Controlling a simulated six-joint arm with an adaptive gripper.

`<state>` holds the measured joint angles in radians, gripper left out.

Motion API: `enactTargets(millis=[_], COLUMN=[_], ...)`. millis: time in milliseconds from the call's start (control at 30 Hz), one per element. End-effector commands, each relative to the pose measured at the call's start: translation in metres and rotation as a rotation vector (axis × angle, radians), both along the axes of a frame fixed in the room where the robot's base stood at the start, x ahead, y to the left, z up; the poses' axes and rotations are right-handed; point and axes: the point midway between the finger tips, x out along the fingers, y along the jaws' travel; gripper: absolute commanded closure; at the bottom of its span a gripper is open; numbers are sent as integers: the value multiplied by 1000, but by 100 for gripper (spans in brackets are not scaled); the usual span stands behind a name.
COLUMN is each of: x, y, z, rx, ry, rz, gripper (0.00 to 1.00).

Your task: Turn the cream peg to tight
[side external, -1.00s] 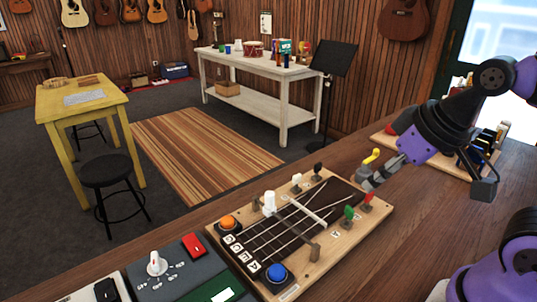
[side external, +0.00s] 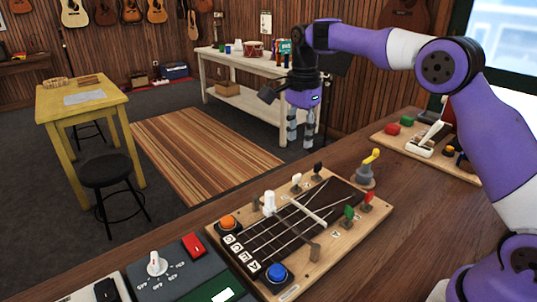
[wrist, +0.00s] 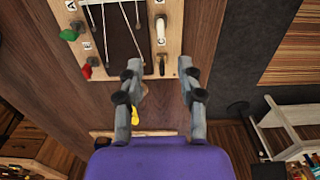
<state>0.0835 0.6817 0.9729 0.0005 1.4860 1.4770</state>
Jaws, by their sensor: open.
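The cream peg (side external: 296,180) stands on the far long edge of the wooden ukulele-neck board (side external: 223,243), left of a black peg (side external: 318,168). In the wrist view the cream peg (wrist: 160,27) is beyond the fingertips, with the black peg (wrist: 162,66) between them in the picture. A green peg (side external: 349,212) and a red peg (side external: 368,198) stand on the near edge. My gripper (side external: 300,145) points down, open and empty, in the air above and behind the board's far edge. It touches no peg.
A grey stand with a yellow lever (side external: 370,158) is off the board's right end. A tall white knob (side external: 269,202) and a crossbar rise from the board. Orange (side external: 229,222) and blue (side external: 276,273) buttons are at its left end. A tray (side external: 465,172) lies further right.

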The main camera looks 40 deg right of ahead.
Motion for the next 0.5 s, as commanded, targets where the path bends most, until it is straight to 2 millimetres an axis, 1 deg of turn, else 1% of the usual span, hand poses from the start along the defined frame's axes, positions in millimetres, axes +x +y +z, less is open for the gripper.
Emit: enactTargets(millis=[167, 400, 500], x=[0, 0, 0], y=[0, -1, -1], z=[-21, -69, -85], rx=[0, -1, -1], ry=[7, 7, 6], rz=[-13, -11, -11], gripper=[57, 57, 57])
